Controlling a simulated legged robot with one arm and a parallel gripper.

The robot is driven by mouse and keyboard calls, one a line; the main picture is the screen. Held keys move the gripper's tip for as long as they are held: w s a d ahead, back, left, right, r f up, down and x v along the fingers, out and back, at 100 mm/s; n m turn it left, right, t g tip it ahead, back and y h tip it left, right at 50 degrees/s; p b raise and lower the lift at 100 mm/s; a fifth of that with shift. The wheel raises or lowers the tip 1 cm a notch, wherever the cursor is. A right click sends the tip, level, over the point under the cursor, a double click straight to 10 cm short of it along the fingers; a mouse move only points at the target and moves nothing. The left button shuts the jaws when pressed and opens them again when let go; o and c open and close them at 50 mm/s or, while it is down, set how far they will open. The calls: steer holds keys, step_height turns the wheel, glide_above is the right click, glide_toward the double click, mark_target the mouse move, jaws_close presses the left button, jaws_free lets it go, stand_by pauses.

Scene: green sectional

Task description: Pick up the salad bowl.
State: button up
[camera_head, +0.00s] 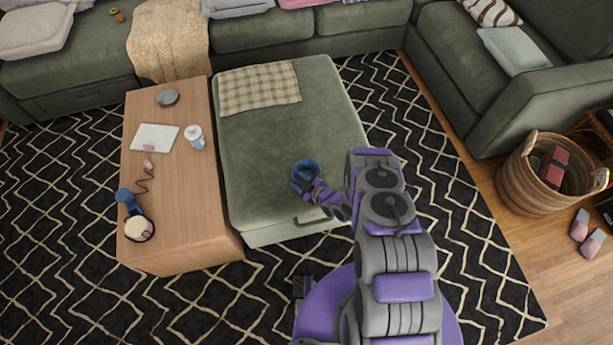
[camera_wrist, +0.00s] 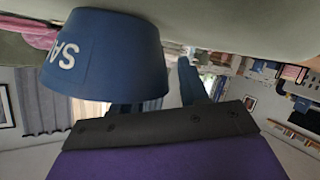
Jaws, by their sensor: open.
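The salad bowl (camera_head: 309,166) is dark blue and sits on the green ottoman, near its front right part. In the wrist view the bowl (camera_wrist: 105,52) fills the upper left, upside down in the picture, with the white letters "SA" on its side. My gripper (camera_head: 307,184) is open at the near side of the bowl and overlaps it in the head view. In the wrist view my gripper (camera_wrist: 158,92) shows one dark finger clear, right of the bowl; the other is partly hidden behind the bowl. I cannot tell whether the fingers touch it.
The green ottoman (camera_head: 270,135) also bears a checked cloth (camera_head: 258,87) at its far end. A wicker basket (camera_head: 519,180) stands at right.

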steer(key=shift+a, duration=0.1)
steer(key=shift+c, duration=0.3)
steer(key=shift+c, duration=0.9)
jaws_close()
steer(key=shift+r, duration=0.1)
